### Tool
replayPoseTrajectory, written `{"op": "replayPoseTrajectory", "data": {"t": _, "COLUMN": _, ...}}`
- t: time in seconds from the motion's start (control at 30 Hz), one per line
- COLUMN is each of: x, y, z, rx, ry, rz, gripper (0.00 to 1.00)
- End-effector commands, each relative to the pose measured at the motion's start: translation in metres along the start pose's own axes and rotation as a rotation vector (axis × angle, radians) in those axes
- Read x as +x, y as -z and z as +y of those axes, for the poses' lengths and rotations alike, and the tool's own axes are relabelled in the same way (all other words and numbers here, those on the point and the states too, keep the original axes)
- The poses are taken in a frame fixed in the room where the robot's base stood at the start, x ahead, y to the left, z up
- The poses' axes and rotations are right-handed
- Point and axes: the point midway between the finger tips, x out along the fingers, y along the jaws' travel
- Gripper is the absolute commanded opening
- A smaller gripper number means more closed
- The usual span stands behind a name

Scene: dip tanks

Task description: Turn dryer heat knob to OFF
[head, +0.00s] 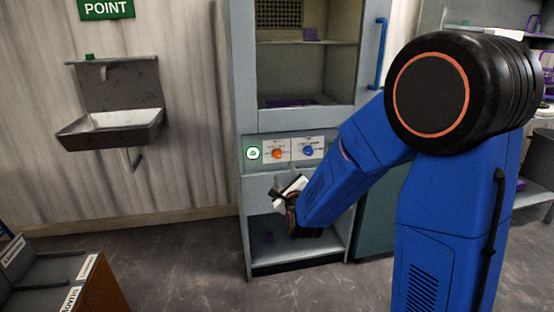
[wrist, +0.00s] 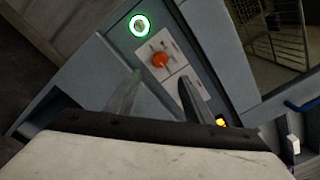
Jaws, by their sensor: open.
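The dryer cabinet (head: 243,105) has a control panel with an orange knob (head: 277,153) and a blue knob (head: 308,151). The panel's small labels are too blurred to read, so I cannot tell which knob is for heat or where either points. In the wrist view the orange knob (wrist: 160,59) lies just beyond the two fingertips. My gripper (wrist: 159,78) is open and empty, its fingers apart and not visibly touching the knob. In the head view my gripper (head: 279,193) is below the panel. The blue knob is not visible in the wrist view.
A green-ringed round button (head: 253,153) is left of the orange knob. A blue door handle (head: 381,54) stands upright at the upper right. A steel sink (head: 112,130) hangs on the left wall. A labelled bin (head: 45,270) is at lower left. The floor between is clear.

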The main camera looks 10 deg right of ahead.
Motion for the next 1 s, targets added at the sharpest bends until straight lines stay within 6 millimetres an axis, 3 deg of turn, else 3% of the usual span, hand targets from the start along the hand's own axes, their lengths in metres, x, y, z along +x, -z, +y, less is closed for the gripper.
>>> {"op": "replayPoseTrajectory", "data": {"t": 0.6, "x": 0.108, "y": 0.001, "z": 0.0, "rx": -0.002, "ry": 0.001, "rz": 0.001, "gripper": 0.48}}
{"op": "replayPoseTrajectory", "data": {"t": 0.8, "x": 0.132, "y": 0.001, "z": 0.0, "rx": -0.002, "ry": 0.0, "rz": 0.001, "gripper": 0.48}}
{"op": "replayPoseTrajectory", "data": {"t": 1.0, "x": 0.14, "y": 0.0, "z": -0.001, "rx": -0.002, "ry": 0.001, "rz": 0.001, "gripper": 0.48}}
